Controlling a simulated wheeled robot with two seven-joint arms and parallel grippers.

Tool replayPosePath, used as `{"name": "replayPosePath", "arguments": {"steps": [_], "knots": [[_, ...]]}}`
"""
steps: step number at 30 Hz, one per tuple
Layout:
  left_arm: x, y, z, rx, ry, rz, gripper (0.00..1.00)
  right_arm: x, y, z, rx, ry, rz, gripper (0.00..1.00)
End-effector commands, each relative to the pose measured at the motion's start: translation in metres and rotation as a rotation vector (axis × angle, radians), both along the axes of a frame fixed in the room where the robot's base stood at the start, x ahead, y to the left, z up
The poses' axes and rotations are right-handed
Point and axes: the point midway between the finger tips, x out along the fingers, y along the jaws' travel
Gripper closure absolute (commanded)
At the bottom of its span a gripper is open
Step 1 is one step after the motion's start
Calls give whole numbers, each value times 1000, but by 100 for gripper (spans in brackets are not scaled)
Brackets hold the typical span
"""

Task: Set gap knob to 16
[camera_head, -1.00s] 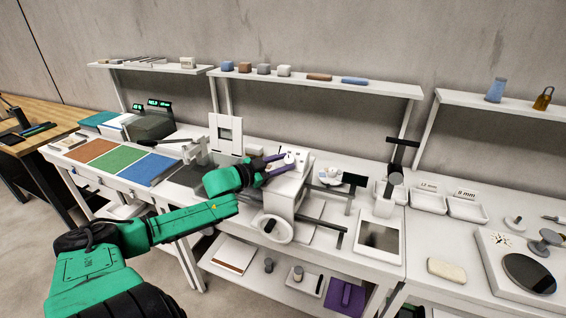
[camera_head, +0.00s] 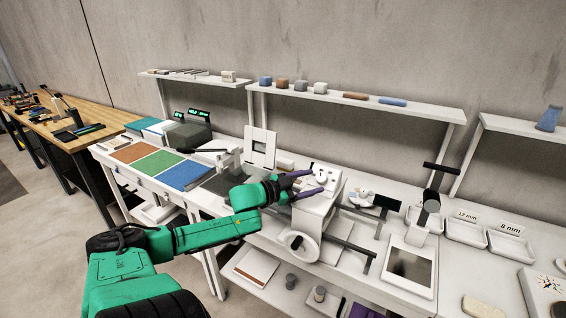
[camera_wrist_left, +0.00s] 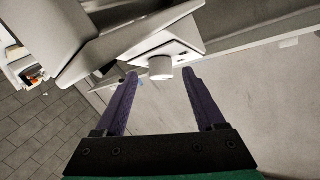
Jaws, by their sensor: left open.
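The white machine (camera_head: 316,208) stands mid-bench, with a pale round knob (camera_head: 321,174) on its upper face. In the wrist view the fingertips (camera_wrist_left: 158,74) lie on either side of the knob, with a gap visible each side. I cannot read any scale or number at the knob. My right gripper is not in view.
A white handwheel (camera_head: 298,245) is low on the machine's front. A press with a black handle (camera_head: 430,205) and white trays (camera_head: 465,232) stand to the right. A shelf (camera_head: 420,109) with small blocks runs behind. Blue, green and brown mats (camera_head: 184,172) lie left.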

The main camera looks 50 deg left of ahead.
Motion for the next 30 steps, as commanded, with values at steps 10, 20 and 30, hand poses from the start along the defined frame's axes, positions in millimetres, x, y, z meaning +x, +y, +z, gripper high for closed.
{"name": "replayPosePath", "arguments": {"steps": [10, 20, 30], "knots": [[-69, 15, 8, 3, 7, 4, 29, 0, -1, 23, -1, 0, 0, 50], [-124, 25, 14, 5, 2, 2, 29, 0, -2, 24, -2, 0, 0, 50], [-124, 24, 14, 4, 1, 1, 29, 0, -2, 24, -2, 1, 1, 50]]}}
